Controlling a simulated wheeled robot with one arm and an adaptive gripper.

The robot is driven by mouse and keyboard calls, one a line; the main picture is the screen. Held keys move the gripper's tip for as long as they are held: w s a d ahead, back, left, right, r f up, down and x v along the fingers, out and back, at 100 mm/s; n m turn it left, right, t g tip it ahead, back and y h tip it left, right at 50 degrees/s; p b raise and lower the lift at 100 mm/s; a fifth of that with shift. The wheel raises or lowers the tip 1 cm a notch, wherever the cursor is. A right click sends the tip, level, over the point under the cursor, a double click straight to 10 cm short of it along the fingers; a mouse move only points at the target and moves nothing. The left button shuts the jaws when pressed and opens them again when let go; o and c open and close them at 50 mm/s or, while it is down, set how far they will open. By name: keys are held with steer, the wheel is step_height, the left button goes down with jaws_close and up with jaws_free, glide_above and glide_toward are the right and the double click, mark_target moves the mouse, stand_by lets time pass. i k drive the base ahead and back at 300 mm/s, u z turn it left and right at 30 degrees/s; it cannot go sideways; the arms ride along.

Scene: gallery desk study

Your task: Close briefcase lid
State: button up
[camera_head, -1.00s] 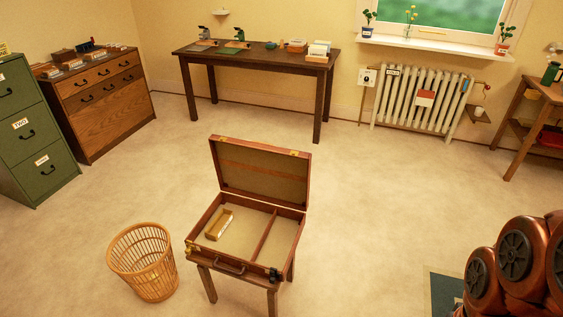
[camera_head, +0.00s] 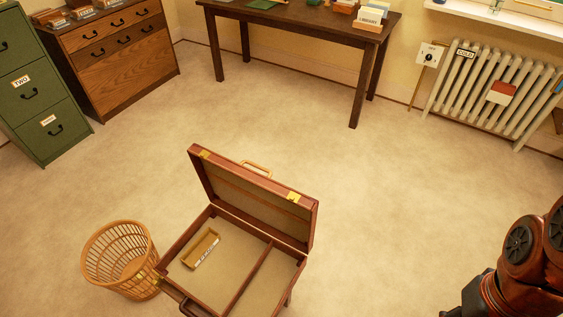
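The wooden briefcase (camera_head: 283,277) stands open on a small stand at the bottom centre of the head view. Its lid (camera_head: 254,193) is raised at the back, tilted up, with brass corner latches and a handle on its upper edge. The base has a divider and holds a small labelled tray (camera_head: 201,249) in its left compartment. The base's front edge is partly cut off by the picture. My arm's copper-coloured links show at the lower right, apart from the briefcase. My gripper is not in view.
A wicker wastebasket (camera_head: 121,256) stands close to the briefcase's left side. A green filing cabinet (camera_head: 38,90) and a wooden chest of drawers (camera_head: 121,60) are at the left. A dark table (camera_head: 300,19) and a radiator (camera_head: 492,97) are at the back. The floor between is clear.

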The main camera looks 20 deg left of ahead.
mark_target(283, 212)
steer(key=i, duration=2.35)
steer(key=u, duration=3.9)
steer(key=i, duration=0.5)
steer(key=z, duration=0.1)
